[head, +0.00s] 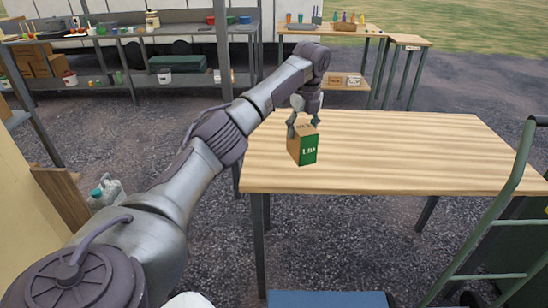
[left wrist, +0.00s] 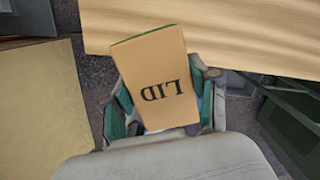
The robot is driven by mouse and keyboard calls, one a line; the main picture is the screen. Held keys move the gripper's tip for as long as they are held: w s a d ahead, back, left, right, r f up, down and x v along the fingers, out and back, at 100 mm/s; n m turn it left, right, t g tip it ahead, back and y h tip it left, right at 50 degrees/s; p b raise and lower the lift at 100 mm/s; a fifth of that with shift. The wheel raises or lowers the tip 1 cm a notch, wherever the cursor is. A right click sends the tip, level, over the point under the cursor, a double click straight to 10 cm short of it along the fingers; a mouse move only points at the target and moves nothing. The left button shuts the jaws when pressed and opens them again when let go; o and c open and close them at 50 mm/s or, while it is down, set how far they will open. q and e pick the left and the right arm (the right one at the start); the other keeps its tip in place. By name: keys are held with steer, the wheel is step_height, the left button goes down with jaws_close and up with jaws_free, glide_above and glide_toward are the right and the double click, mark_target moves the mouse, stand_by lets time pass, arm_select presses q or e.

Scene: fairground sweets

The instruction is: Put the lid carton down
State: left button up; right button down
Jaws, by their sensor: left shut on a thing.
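The lid carton (head: 303,145) is a small tan box with a green front face and white lettering. In the left wrist view the carton (left wrist: 155,75) shows its tan top marked "LID". My left gripper (head: 304,125) is shut on the carton from above, with one finger on each side; the fingers also show in the left wrist view (left wrist: 165,110). The carton is upright at the left part of the wooden table (head: 400,150). I cannot tell whether its bottom touches the table top. My right gripper is not in view.
The table top right of the carton is bare. A green metal frame (head: 490,220) stands at the table's right front. Behind are a long shelf unit (head: 130,85) with goods, and a side table (head: 330,31) with bottles and a basket. A wooden panel is at left.

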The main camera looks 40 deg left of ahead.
arm_select(q)
steer(key=a+f, duration=0.3)
steer(key=s+a+f+p, duration=0.1)
steer(key=a+f, duration=0.5)
steer(key=shift+s+a+f+p, duration=0.25)
steer(key=shift+a+f+p, duration=0.05)
steer(key=shift+f+p, duration=0.1)
steer(key=shift+f, duration=0.15)
steer(key=o, duration=1.3)
steer(key=shift+o, duration=0.2)
